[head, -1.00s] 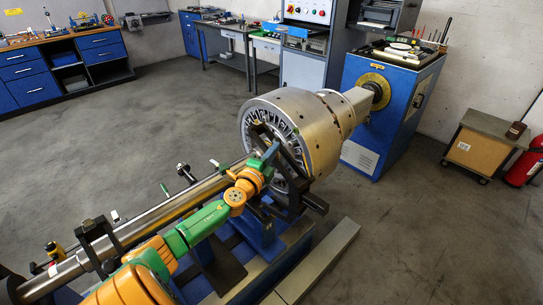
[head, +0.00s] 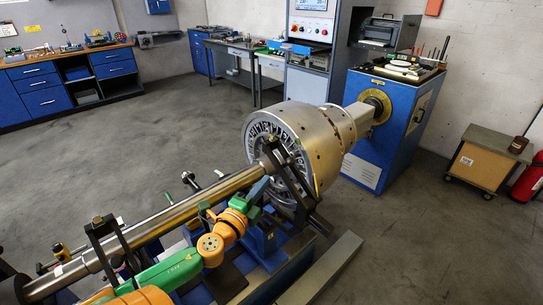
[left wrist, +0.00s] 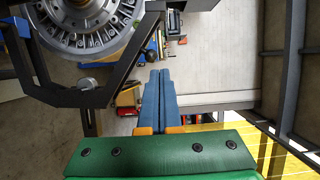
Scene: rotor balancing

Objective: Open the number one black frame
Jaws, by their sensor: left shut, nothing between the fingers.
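A black frame (head: 291,180) stands around the shaft (head: 190,207) close to the slotted end face of the large metal rotor (head: 318,140). A second black frame (head: 109,250) stands around the shaft at the lower left. I see no readable number on either. My left gripper (head: 259,188) is shut and empty, just left of the frame by the rotor. In the left wrist view its blue fingers (left wrist: 160,100) lie together, to the right of and apart from the angled black frame (left wrist: 75,97). My right gripper is not in view.
The blue machine base (head: 268,240) lies under the shaft, with a long grey rail (head: 335,265) on its right. A blue drive cabinet (head: 385,130) stands behind the rotor. A wooden box cart (head: 485,160) and a red extinguisher (head: 527,182) are at right. The floor between is clear.

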